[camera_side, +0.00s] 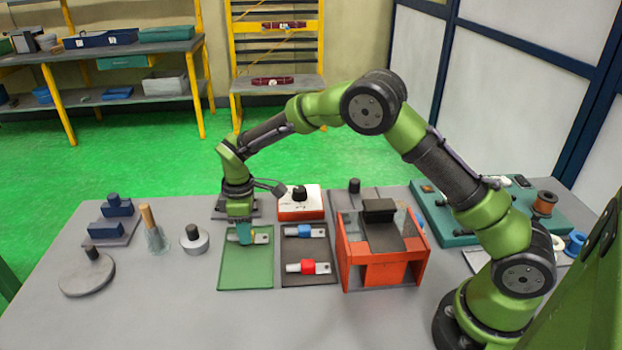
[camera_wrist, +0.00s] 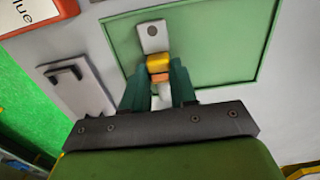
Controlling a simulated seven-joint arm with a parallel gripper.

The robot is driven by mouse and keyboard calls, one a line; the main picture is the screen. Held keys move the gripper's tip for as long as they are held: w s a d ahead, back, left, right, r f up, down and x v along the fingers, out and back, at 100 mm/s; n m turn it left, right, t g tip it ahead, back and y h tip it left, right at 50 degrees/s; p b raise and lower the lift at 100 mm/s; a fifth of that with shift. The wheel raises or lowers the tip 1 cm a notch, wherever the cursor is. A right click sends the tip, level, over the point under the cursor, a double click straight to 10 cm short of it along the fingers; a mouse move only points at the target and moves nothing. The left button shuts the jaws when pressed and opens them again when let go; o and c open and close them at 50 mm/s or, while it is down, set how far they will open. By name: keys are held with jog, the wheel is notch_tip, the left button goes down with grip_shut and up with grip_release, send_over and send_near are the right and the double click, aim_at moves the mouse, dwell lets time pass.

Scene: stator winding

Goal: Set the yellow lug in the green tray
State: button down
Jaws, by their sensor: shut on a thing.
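The yellow lug (camera_wrist: 158,63) has a flat silver tongue with a hole, a yellow band and an orange part behind it. My gripper (camera_wrist: 160,88) is shut on it, with the teal fingers on both sides of the barrel. In the side view my gripper (camera_side: 243,236) points down over the back part of the green tray (camera_side: 245,273), and the lug's silver tongue (camera_side: 262,238) sticks out to the right. The lug lies over the green tray (camera_wrist: 220,60) in the wrist view. I cannot tell whether it touches the tray floor.
A dark tray (camera_side: 308,252) right of the green one holds a blue lug (camera_side: 299,231) and a red lug (camera_side: 308,267). An orange machine (camera_side: 385,268) stands further right, and a white-and-orange box (camera_side: 300,204) stands behind. The green tray's front part is clear.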

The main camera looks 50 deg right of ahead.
jog(key=shift+f, duration=0.2)
jog(key=shift+f, duration=0.2)
jog(key=c, duration=0.9)
grip_release()
jog(key=shift+r, duration=0.2)
